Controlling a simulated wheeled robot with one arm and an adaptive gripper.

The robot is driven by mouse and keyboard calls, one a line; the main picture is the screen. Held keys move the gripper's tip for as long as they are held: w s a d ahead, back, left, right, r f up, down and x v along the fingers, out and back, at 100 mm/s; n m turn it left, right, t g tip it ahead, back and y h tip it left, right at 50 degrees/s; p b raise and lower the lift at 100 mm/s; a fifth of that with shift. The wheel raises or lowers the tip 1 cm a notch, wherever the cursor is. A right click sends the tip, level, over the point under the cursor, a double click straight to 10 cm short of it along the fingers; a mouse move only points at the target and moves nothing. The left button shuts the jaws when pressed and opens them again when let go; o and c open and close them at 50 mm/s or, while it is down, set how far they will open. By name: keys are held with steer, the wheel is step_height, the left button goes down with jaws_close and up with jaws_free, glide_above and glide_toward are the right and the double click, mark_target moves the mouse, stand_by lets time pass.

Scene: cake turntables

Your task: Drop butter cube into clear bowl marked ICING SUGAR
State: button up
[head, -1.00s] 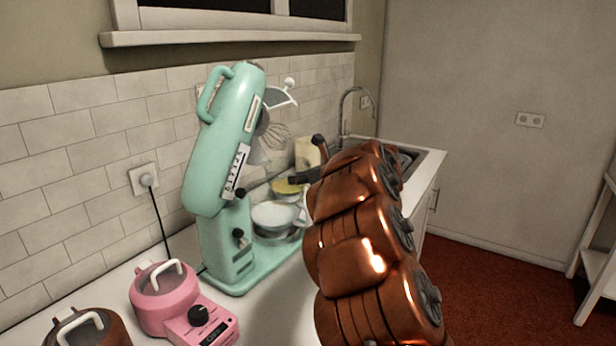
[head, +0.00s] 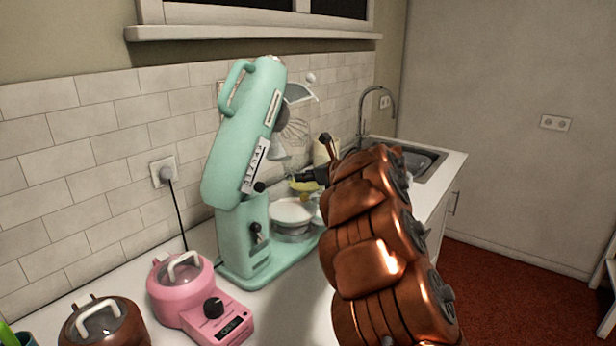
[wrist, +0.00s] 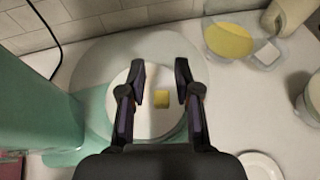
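The small yellow butter cube (wrist: 161,99) shows in the wrist view between my fingers in the picture, with gaps on both sides. It appears to lie on the white contents of the clear bowl (wrist: 98,112). That bowl stands by the mint stand mixer and also shows in the head view (head: 291,235). No ICING SUGAR marking is readable. My gripper (wrist: 161,82) is open above the bowl, its fingers apart and not touching the cube. In the head view my copper arm hides part of the bowl area, and the cube cannot be made out.
The mint mixer (head: 232,160) stands close to the left of the bowl, its head tilted up. A bowl with yellow contents (wrist: 228,40) is behind right. A white plate (wrist: 262,167) lies at front right. A pink appliance (head: 185,290) and sink (head: 425,160) flank the area.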

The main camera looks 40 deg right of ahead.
steer(key=shift+o, duration=1.4)
steer(key=shift+s, duration=0.1)
steer(key=v, duration=1.1)
steer(key=shift+s+r, duration=0.2)
steer(key=shift+s, duration=0.15)
steer(key=shift+d, duration=0.1)
